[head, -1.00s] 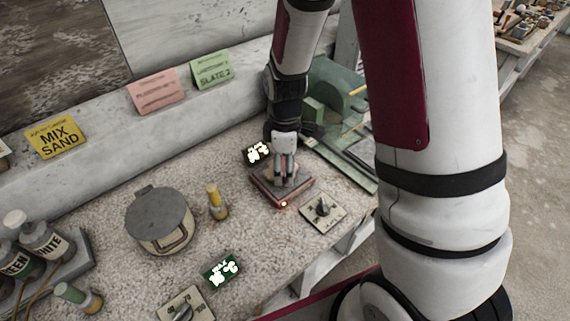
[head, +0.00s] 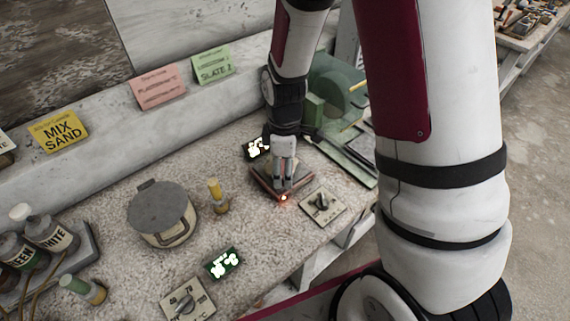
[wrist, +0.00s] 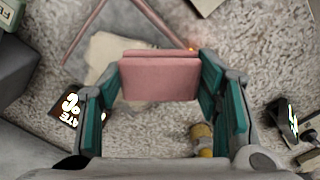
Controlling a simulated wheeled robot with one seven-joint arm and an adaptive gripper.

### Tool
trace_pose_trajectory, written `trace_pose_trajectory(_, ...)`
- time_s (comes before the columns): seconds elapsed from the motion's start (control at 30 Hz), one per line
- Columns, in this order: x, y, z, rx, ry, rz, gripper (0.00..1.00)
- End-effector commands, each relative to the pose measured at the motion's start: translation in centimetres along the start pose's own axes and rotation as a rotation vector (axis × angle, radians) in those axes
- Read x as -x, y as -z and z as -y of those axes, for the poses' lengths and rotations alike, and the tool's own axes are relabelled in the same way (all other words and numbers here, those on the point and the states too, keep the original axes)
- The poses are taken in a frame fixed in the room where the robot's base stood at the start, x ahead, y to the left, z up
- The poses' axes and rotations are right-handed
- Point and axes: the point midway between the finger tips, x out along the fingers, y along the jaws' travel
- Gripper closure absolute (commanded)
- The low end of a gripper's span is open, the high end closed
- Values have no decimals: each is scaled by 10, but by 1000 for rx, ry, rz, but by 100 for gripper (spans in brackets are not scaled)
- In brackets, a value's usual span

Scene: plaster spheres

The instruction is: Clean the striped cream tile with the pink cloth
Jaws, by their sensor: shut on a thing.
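My gripper (wrist: 160,92) is shut on the pink cloth (wrist: 160,76), a thick folded pad held between the teal-lined fingers in the wrist view. Behind the cloth lies a cream surface (wrist: 104,52), apparently the tile, partly hidden by the cloth; I cannot make out its stripes. A thin pinkish edge (wrist: 86,30) runs beside it. In the head view my gripper (head: 283,184) points down over a low reddish-rimmed square piece (head: 266,192) with a glowing red light at its front corner. My fingers hide most of its top, and I cannot tell whether the cloth touches it.
A dial plate (head: 323,206) lies just right of the square piece, and a lit display (head: 256,148) behind it. A yellow-topped bottle (head: 216,196) and a lidded pot (head: 162,212) stand left. A green machine (head: 335,90) stands behind right.

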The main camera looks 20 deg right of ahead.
Motion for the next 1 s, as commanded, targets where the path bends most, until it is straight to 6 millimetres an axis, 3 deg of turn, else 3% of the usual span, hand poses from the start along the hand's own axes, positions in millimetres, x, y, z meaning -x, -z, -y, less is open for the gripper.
trace_pose_trajectory(1.0,1,0,-43,0,0,0,65)
